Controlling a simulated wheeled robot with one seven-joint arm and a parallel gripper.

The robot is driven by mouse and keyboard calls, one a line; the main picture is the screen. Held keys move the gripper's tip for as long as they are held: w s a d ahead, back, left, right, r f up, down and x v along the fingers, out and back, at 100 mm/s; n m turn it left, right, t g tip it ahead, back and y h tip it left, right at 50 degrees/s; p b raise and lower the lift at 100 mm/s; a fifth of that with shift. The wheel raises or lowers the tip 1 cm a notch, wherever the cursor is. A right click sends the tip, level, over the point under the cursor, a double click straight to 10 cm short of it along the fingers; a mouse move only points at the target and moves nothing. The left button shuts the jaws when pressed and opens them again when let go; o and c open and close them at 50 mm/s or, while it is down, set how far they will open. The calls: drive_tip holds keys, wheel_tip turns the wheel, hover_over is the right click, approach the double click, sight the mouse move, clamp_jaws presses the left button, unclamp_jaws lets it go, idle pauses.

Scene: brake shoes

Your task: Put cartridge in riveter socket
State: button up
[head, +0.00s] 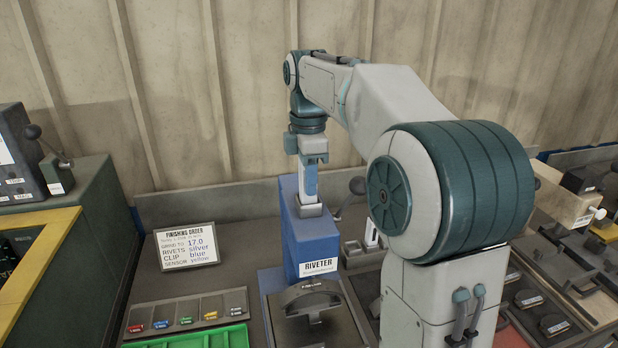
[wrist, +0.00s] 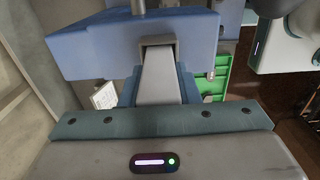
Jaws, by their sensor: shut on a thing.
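The blue riveter (head: 312,243) stands upright on the bench, with its name label on the front. A grey square socket (head: 309,210) sits on its top and also shows in the wrist view (wrist: 174,43). My gripper (head: 311,190) is directly above the socket, pointing down, and is shut on a pale grey cartridge (wrist: 158,80). The cartridge's far end meets the socket's collar and appears to be within its opening. How deep it sits cannot be told. In the head view the blue fingers hide much of the cartridge.
A lever with a dark knob (head: 357,186) stands at the riveter's right. A finishing order card (head: 187,246) stands at left, above a tray of coloured clips (head: 190,312) and a green tray (head: 205,338). A brake shoe (head: 310,297) lies in front of the riveter.

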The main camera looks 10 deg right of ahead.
drive_tip(key=shift+f, duration=0.35)
drive_tip(key=shift+f, duration=0.1)
drive_tip(key=o, duration=1.1)
wheel_tip(320, 180, up, 12)
drive_tip(key=shift+r+p, duration=0.1)
drive_tip(key=shift+p, duration=0.25)
